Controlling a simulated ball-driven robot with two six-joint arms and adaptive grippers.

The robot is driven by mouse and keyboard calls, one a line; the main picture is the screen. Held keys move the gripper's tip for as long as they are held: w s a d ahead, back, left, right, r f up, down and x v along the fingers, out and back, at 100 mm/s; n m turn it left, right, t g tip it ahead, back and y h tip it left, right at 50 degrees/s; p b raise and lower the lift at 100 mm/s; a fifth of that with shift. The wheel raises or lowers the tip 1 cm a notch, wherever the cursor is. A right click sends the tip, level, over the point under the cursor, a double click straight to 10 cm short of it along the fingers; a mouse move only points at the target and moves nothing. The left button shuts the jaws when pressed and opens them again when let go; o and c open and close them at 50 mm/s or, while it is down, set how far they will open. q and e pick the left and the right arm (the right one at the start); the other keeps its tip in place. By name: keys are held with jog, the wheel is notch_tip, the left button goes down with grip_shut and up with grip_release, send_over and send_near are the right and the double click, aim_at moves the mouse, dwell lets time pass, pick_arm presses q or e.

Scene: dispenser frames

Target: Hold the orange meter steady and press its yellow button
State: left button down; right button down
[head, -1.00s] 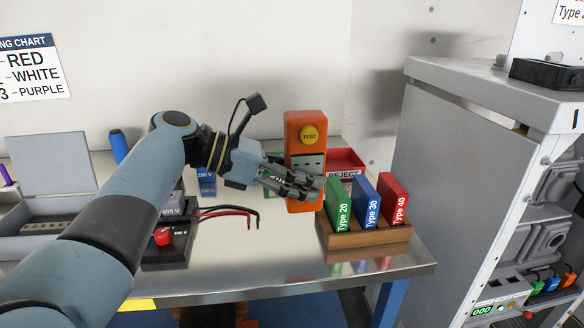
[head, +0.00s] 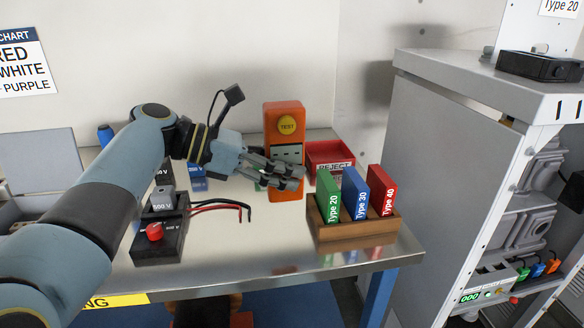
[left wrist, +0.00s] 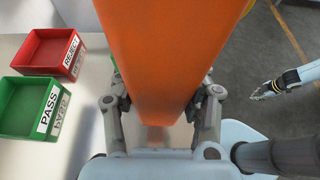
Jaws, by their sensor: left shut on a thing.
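The orange meter (head: 284,113) stands upright above the bench's far side in the head view. In the left wrist view the meter's orange body (left wrist: 168,55) fills the middle between the two fingers. Whether its base touches the bench is unclear. My right gripper (left wrist: 264,91) shows small at the right of the left wrist view, apart from the meter; its opening is unclear.
A wooden tray (head: 352,229) with green, blue and red Type blocks sits right of the meter. A red REJECT bin (head: 333,153) is behind it; a green PASS bin (left wrist: 36,105) shows in the wrist view. A black block with leads (head: 160,240) is at left.

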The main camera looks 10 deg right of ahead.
pick_arm(q)
jog(key=shift+w+a, duration=0.4)
jog(key=shift+a, duration=0.35)
jog(key=shift+w+a, duration=0.4)
jog(key=shift+a, duration=0.3)
jog(key=shift+w+a+r+b, duration=0.1)
jog(key=shift+w+a+b, duration=0.3)
jog(key=shift+a, duration=0.5)
jog(key=shift+w+a+f+b, duration=0.1)
jog(key=shift+w+a+b, duration=0.1)
jog(key=shift+w+a, duration=0.5)
jog(key=shift+w+a+r+b, duration=0.1)
jog(key=shift+w+a+b, duration=0.2)
jog(key=shift+a, duration=0.75)
jog(key=shift+f+b, duration=3.25)
jog(key=shift+f, duration=2.2)
